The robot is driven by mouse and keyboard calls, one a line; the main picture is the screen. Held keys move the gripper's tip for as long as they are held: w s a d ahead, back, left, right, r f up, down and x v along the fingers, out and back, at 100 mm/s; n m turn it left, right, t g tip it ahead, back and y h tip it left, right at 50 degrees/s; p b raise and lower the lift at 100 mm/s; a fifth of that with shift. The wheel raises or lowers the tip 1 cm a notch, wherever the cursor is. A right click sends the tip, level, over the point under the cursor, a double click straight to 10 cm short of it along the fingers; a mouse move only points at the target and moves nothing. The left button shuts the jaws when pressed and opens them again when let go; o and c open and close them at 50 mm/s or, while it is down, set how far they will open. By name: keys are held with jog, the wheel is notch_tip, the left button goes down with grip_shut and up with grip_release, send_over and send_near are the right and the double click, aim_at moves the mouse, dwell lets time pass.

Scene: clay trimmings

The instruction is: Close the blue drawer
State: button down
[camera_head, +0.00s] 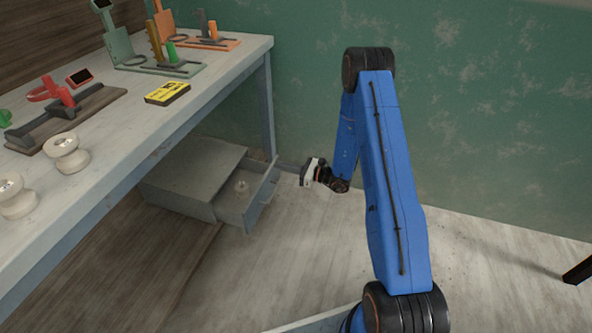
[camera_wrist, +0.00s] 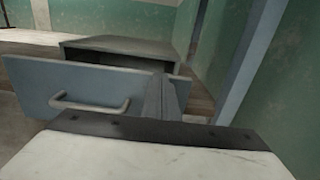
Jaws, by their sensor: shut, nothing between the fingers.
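The blue drawer (camera_head: 262,196) is pulled out of a low grey cabinet (camera_head: 195,168) on the floor under the table. In the wrist view my gripper (camera_wrist: 165,98) is shut and empty, overlapping the front's right part, right of the handle; contact cannot be told.
The table (camera_head: 225,80) overhangs the cabinet, with a leg (camera_head: 267,110) close behind the drawer. On it are several coloured stands, spools (camera_head: 66,155) and a yellow box (camera_head: 167,93). A green wall (camera_head: 480,100) stands behind. The floor (camera_head: 290,250) before the drawer is clear.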

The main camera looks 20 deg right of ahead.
jog(key=x, duration=1.3)
jog(key=shift+w+a, duration=0.3)
jog(key=shift+a+r, duration=0.1)
jog(key=shift+r, duration=0.05)
